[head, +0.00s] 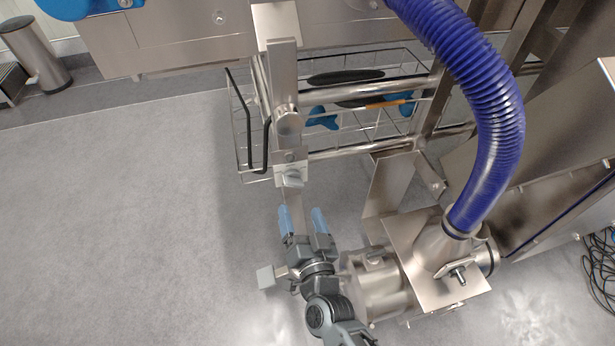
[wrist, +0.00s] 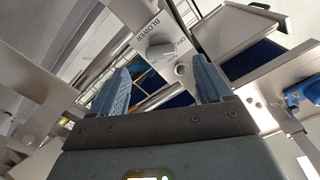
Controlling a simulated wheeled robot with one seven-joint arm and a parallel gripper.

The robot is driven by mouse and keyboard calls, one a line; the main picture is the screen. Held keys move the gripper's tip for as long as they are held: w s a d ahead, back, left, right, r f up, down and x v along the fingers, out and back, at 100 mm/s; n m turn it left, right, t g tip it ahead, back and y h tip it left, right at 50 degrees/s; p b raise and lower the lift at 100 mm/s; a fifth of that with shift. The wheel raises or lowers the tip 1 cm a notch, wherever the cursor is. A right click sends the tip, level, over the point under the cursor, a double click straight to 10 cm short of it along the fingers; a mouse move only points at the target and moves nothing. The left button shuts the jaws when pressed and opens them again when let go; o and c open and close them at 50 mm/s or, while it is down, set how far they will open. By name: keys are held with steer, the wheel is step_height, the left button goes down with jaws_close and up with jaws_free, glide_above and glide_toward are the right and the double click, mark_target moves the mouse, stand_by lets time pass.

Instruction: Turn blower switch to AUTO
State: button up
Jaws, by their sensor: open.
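The blower switch (head: 292,178) is a grey knob on a small pale box fixed to an upright metal post. In the wrist view its grey knob (wrist: 157,56) shows near the top, with "BLOWER" printed beside it.
A ribbed blue hose (head: 490,110) runs down to a metal blower unit (head: 385,285) right of my gripper. A wire basket (head: 245,140) with blue and black items hangs behind the post. Grey floor (head: 120,220) is clear on the left. A bin (head: 35,50) stands far left.

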mark_target(293, 181)
steer(key=b+x, duration=0.2)
steer(key=x, duration=0.5)
steer(key=shift+w+b, duration=0.2)
steer(key=shift+b, duration=0.1)
steer(key=shift+c, duration=0.3)
steer(key=c, duration=1)
steer(key=shift+f+m, duration=0.1)
steer(key=shift+m, duration=0.2)
steer(key=m, duration=0.3)
steer(key=m+b, duration=0.1)
steer(key=m, duration=0.3)
steer(key=m+b, duration=0.1)
steer(key=m, duration=0.3)
steer(key=shift+s+a+r, duration=0.1)
steer(key=shift+a+r, duration=0.1)
steer(key=shift+r, duration=0.05)
